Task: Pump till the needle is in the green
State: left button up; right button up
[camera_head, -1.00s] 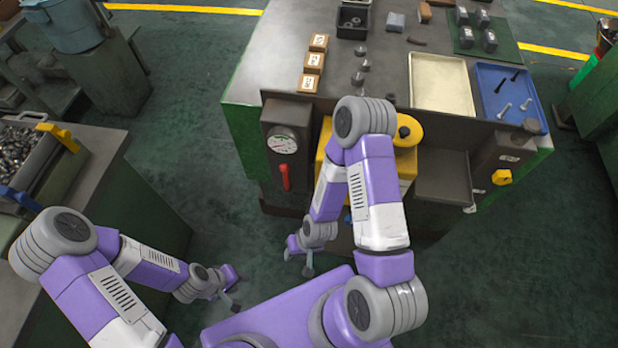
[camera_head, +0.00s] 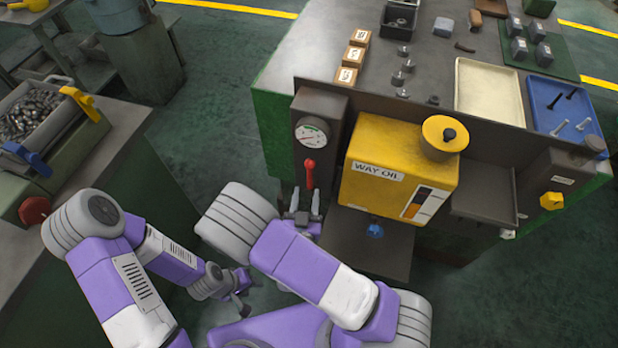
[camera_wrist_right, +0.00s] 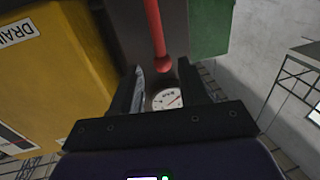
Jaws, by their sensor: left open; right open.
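A round white pressure gauge (camera_head: 313,133) is set in a dark housing on the front of the machine bench. A red pump lever (camera_head: 310,173) hangs below it. The needle's exact place against the green is too small to read. In the right wrist view the gauge (camera_wrist_right: 168,98) shows between the fingers and the red lever (camera_wrist_right: 157,35) ends in a ball near the fingertips. My right gripper (camera_head: 305,198) is open, just below the lever, its fingers pointing toward it; contact cannot be told. My left gripper (camera_head: 247,292) is open and empty, low over the floor.
A yellow way oil tank (camera_head: 395,165) stands right of the lever, with a dark tray (camera_head: 365,245) beneath. A side bench (camera_head: 125,120) with a parts bin stands at left. Open floor (camera_head: 222,90) lies between the benches.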

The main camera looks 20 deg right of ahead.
aim_at(310, 172)
jog(key=x, duration=0.7)
jog(key=shift+b, duration=0.35)
grip_shut()
